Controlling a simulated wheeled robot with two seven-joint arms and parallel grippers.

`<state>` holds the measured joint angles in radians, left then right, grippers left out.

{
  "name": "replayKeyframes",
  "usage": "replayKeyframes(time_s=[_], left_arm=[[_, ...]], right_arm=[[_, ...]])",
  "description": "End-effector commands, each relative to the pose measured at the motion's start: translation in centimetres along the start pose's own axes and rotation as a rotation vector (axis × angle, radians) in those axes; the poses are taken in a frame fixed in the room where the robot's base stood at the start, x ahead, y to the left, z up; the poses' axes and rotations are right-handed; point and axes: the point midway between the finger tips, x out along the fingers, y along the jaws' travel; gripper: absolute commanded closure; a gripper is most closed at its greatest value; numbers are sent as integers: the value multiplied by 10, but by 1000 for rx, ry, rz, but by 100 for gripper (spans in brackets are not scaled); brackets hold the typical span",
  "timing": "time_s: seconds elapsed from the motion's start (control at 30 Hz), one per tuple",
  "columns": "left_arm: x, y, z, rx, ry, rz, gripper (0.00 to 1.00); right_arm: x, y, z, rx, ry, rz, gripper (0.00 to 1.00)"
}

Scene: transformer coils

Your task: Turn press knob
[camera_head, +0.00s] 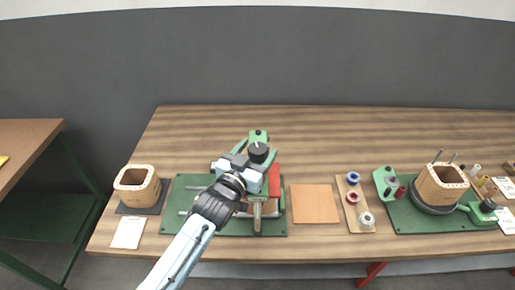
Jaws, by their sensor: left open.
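The press (258,136) is a green frame on a green base plate (185,210) in the middle of the wooden table. A black round knob (258,152) with a pale mark sits at the top of the press. My left gripper (257,167) comes in from the lower left and is open just in front of the knob. Its fingers overlap the knob's near side in this view, and I cannot tell whether they touch it. The gripper hides much of the press's middle. My right gripper is not in view.
A hollow wooden block (137,186) stands at the left. An orange-brown sheet (314,204) and a board with spools (366,222) lie right of the press. A winder on a green plate (412,222) holds another wooden block (441,186). The back of the table is clear.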

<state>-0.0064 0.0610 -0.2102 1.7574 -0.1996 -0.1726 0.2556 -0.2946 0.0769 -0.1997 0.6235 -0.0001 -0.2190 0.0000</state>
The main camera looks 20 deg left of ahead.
Motion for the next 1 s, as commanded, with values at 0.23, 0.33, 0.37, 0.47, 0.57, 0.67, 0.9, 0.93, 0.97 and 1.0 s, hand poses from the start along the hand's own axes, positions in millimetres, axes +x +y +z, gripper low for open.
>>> replayKeyframes(time_s=[0.23, 0.33, 0.37, 0.47, 0.57, 0.67, 0.9, 0.93, 0.97, 1.0], left_arm=[[10, 0, 0, 0, 0, 0, 32], [10, 0, 0, 0, 0, 0, 32], [10, 0, 0, 0, 0, 0, 32], [10, 0, 0, 0, 0, 0, 37], [10, 0, 0, 0, 0, 0, 50], [10, 0, 0, 0, 0, 0, 63], [10, 0, -1, 4, 0, 13, 76], [10, 0, -1, 6, 0, 22, 76], [10, 0, -2, 6, 0, 33, 76], [10, 0, -2, 9, 1, 50, 76]], right_arm=[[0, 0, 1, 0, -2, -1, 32], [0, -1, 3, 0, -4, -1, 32], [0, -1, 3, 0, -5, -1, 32], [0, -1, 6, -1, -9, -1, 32], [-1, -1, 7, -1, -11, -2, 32], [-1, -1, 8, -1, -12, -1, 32], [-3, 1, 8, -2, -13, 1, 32], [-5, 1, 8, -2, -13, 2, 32], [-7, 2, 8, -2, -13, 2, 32], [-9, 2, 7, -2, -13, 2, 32]])
